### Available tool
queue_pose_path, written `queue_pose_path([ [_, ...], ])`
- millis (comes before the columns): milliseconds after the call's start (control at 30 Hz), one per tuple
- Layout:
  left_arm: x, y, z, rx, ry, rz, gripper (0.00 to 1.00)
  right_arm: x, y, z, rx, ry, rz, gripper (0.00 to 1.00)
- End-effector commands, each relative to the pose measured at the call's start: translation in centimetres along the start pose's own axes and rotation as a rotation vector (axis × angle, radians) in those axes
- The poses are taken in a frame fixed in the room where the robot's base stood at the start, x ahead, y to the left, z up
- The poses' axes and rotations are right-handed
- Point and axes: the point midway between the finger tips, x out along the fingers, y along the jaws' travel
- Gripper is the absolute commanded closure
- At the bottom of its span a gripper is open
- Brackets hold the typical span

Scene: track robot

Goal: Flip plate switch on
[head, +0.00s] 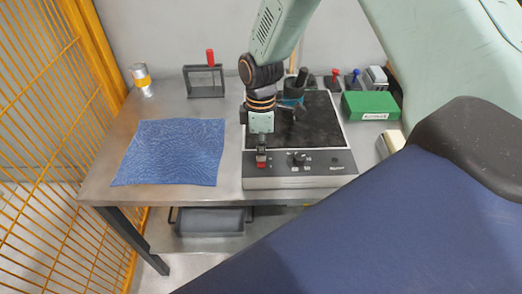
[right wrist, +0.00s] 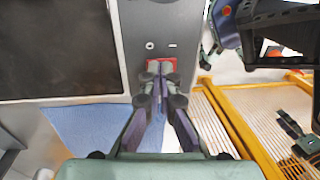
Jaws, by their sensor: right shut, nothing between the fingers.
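The hot plate (head: 340,183) stands on the metal table, with a black top and a dark grey front panel. The red plate switch (head: 261,165) sits at the left end of that panel. In the right wrist view the red switch (right wrist: 153,66) shows just at the fingertips, partly hidden by them. My right gripper (head: 261,155) points down over the switch; in the right wrist view its fingers (right wrist: 161,73) are shut with nothing between them. I cannot tell whether they touch the switch. My left gripper is not in view.
A blue cloth (head: 170,152) lies left of the plate. A green box (head: 370,105) is at the right. A yellow mesh fence (head: 45,150) borders the left.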

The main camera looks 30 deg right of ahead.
Motion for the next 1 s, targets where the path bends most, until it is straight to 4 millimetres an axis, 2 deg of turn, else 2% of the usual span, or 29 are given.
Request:
queue_pose_path([
  [167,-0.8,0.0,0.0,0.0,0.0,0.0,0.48,-0.8,-0.2,0.0,0.001,0.0,0.0,1.0],
  [567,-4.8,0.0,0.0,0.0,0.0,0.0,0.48,-4.6,-1.2,0.1,0.006,0.002,0.001,1.0],
  [800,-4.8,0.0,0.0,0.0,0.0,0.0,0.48,-9.4,-2.4,0.0,0.005,0.003,0.003,1.0],
  [1000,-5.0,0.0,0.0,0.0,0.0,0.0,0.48,-12.4,-3.1,0.1,0.006,0.002,0.002,1.0],
])
